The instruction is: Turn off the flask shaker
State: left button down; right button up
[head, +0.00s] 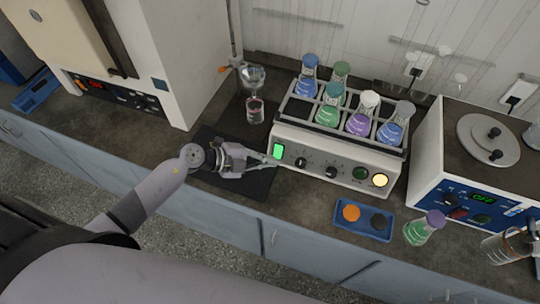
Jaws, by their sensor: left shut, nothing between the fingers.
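The flask shaker (340,166) stands on the bench in the middle of the head view. Several flasks with blue, green and purple contents sit in its rack. Its front panel has a lit green switch (278,151) at the left end, dark knobs, a dark green button (359,173) and a glowing yellow light (380,180) at the right end. My left gripper (272,160) is shut and empty, its fingertips at the panel's left end just below the green switch. I cannot tell whether they touch it. My right gripper is not in view.
A white oven-like unit (183,50) stands at the left. A blue tray (349,229) with orange and dark discs lies in front of the shaker. A blue-panelled device (470,200) is at the right.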

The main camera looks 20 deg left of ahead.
aim_at(278, 151)
pick_arm(q)
jog(key=shift+w+a+f, duration=0.15)
jog(key=shift+w+f, duration=0.95)
jog(key=shift+w, duration=0.15)
jog(key=shift+w+f+m+t+b, duration=0.15)
jog(key=shift+f+m+t+b, duration=0.15)
jog(key=shift+f+b, duration=0.75)
jog(key=shift+r, duration=0.8)
jog(key=shift+r+p, duration=0.75)
jog(key=shift+p, duration=0.45)
